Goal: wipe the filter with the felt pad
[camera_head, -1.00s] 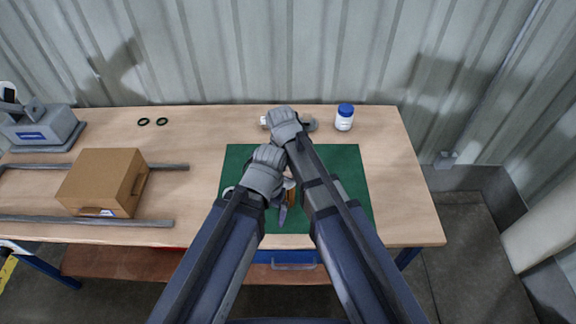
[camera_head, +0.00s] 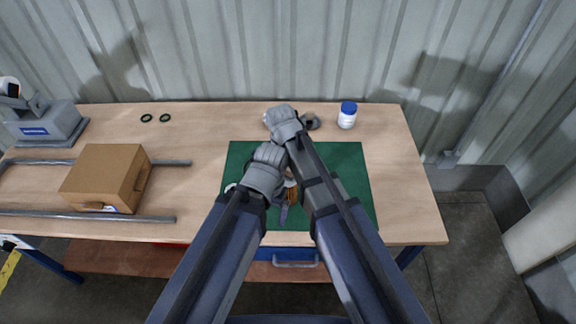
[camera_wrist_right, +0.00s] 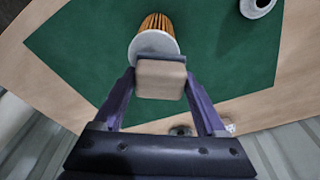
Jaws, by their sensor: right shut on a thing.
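The filter has orange pleats (camera_wrist_right: 155,22) and a pale grey end cap (camera_wrist_right: 152,43); in the right wrist view it is over the green mat. In the head view only a sliver of its orange pleats (camera_head: 292,194) shows between my arms. My right gripper (camera_wrist_right: 160,84) is shut on the beige felt pad (camera_wrist_right: 160,80). The pad overlaps the near end cap in view; I cannot tell whether they touch. In the head view a purple-grey finger of my left gripper (camera_head: 284,213) seems to show beside the filter; its jaws are mostly hidden.
The green mat (camera_head: 345,185) lies on the wooden bench (camera_head: 410,215). A white ring-shaped part (camera_wrist_right: 258,6) sits on the mat. A blue-capped jar (camera_head: 347,116) and a grey round part (camera_head: 312,121) stand behind. A cardboard box (camera_head: 103,178) is at left.

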